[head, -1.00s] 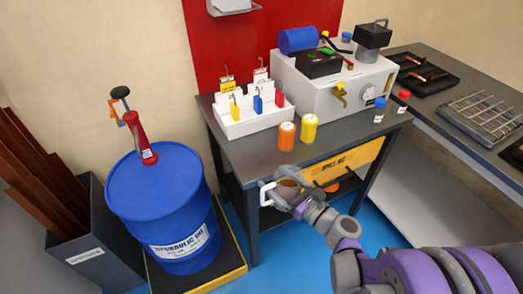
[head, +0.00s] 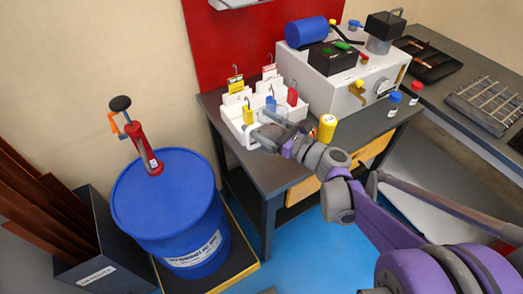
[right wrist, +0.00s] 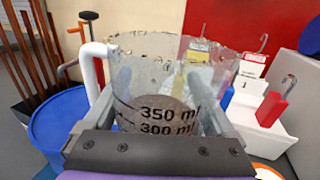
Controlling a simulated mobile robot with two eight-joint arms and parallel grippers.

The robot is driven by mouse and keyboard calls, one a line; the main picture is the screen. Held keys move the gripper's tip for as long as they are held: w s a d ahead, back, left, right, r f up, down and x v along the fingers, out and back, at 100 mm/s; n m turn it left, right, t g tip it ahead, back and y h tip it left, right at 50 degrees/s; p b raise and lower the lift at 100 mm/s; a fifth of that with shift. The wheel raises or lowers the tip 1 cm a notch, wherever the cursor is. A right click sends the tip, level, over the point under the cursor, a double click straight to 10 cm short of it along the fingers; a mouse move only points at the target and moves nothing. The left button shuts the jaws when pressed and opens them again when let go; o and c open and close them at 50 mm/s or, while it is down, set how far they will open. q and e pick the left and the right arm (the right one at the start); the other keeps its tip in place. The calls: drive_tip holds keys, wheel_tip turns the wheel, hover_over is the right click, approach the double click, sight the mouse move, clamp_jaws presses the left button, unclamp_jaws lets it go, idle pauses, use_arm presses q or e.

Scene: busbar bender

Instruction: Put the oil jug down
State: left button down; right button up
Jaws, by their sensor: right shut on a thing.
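The oil jug (right wrist: 150,75) is a clear measuring jug with black "350 ml" and "300 ml" marks, a white handle and dark contents low down. In the right wrist view it stands between the fingers of my right gripper (right wrist: 165,100), which is shut on it. In the head view my right gripper (head: 266,132) is over the front left of the grey bench top (head: 285,172), before the white lock rack (head: 236,128). The jug is faint and mostly hidden there. I cannot tell whether it touches the bench. My left gripper is not in view.
A yellow-capped jar (head: 327,128) stands right of my gripper. The white machine (head: 345,95) fills the back of the bench, with small bottles (head: 391,105) at its right. A blue oil drum (head: 168,205) with a red hand pump (head: 146,150) stands left. The bench's front strip looks clear.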

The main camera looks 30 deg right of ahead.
wheel_tip(320, 180, down, 4)
drive_tip(key=shift+s+d+f+b, duration=0.1)
drive_tip(key=shift+f+b, duration=0.05)
drive_tip(key=shift+b, duration=0.4)
drive_tip(key=shift+f+b, duration=0.65)
drive_tip(key=shift+f, duration=1.25)
drive_tip(key=shift+f, duration=0.2)
drive_tip(key=o, duration=1.5)
drive_tip(key=shift+o, duration=0.2)
drive_tip(key=shift+r, duration=0.1)
